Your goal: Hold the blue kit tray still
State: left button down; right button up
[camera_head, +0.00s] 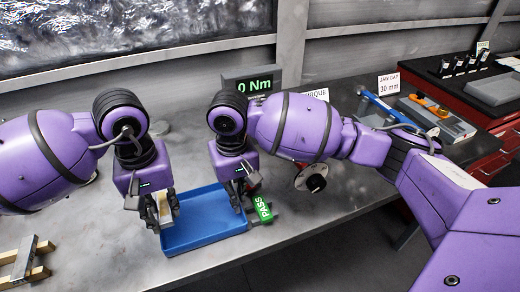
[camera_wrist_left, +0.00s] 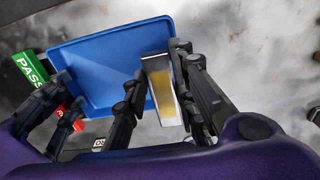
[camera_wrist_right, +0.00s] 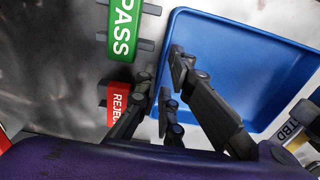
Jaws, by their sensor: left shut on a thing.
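The blue tray (camera_head: 205,238) lies flat on the grey bench. My left gripper (camera_head: 161,212) is at its left side, shut on a silver block with a yellowish face (camera_wrist_left: 163,85). The block is upright between the fingers, over the tray's edge in the left wrist view; I cannot tell whether it touches the tray. My right gripper (camera_head: 244,202) is at the tray's right side. In the right wrist view its fingers (camera_wrist_right: 160,72) stand apart, one on each side of the tray's near wall, with a gap showing.
A green PASS sign (camera_head: 262,209) stands just right of the tray, with a red REJECT sign (camera_wrist_right: 116,103) beside it. A torque display (camera_head: 252,85) stands behind. A wooden stand (camera_head: 25,262) is at the front left. A round metal part (camera_head: 315,183) lies to the right.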

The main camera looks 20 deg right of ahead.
pick_arm(q)
jog(key=shift+r, duration=0.1)
pick_arm(e)
jog(key=shift+w+f, duration=0.1)
jog(key=shift+f, duration=1.05)
jog(key=shift+c, duration=0.4)
grip_shut()
